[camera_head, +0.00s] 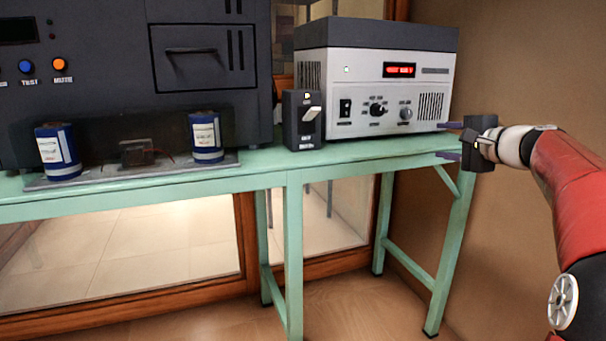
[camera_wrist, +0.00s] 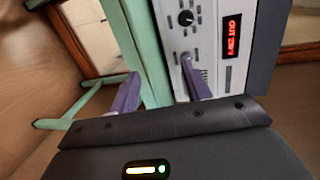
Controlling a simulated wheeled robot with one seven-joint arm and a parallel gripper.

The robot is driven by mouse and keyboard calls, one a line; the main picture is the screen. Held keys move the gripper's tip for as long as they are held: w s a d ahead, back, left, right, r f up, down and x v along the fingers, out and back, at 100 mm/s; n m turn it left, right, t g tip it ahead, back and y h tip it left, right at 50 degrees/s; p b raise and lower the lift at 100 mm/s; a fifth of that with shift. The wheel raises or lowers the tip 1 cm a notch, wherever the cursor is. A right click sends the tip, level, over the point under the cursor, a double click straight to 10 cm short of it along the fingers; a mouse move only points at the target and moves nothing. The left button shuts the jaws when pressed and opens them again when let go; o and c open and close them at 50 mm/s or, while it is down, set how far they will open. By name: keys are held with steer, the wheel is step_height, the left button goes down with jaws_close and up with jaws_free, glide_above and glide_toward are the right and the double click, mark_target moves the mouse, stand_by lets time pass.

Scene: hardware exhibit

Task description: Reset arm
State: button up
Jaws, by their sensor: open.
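My gripper (camera_head: 449,141) is at the right end of the green table, on the end of my red arm. Its two purple fingers stand apart with nothing between them, and they also show in the wrist view (camera_wrist: 158,90). In the head view the fingers point left, by the right edge of the grey power unit (camera_head: 360,120). In the wrist view the unit (camera_wrist: 208,70) lies ahead, with a red lit display. One finger overlaps the unit's front in that view; I cannot tell whether they touch.
The green table (camera_head: 270,167) runs along the wall. A black switch box (camera_head: 303,140) with a white lever stands left of the grey unit. Two blue cans (camera_head: 58,165) (camera_head: 206,150) stand on a plate before a large dark machine (camera_head: 90,80). The floor in front is clear.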

steer(key=s+a+f+n+g+h+p, duration=0.1)
steer(key=s+a+f+n+g+p, duration=0.15)
steer(key=s+a, duration=0.55)
steer(key=s+a+f+n+g+h+p, duration=0.15)
steer(key=s+a+f+n+g, duration=0.25)
steer(key=s+a, duration=0.45)
steer(key=s+f+n+g+h+p, duration=0.1)
steer(key=s+f+n+h+p, duration=0.1)
steer(key=s+f, duration=0.4)
steer(key=s+f+n+g+h+p, duration=0.1)
steer(key=s+f+n, duration=0.4)
steer(key=s, duration=1)
steer(key=shift+f+g+h+p, duration=0.35)
steer(key=shift+f, duration=0.05)
steer(key=shift+s, duration=0.1)
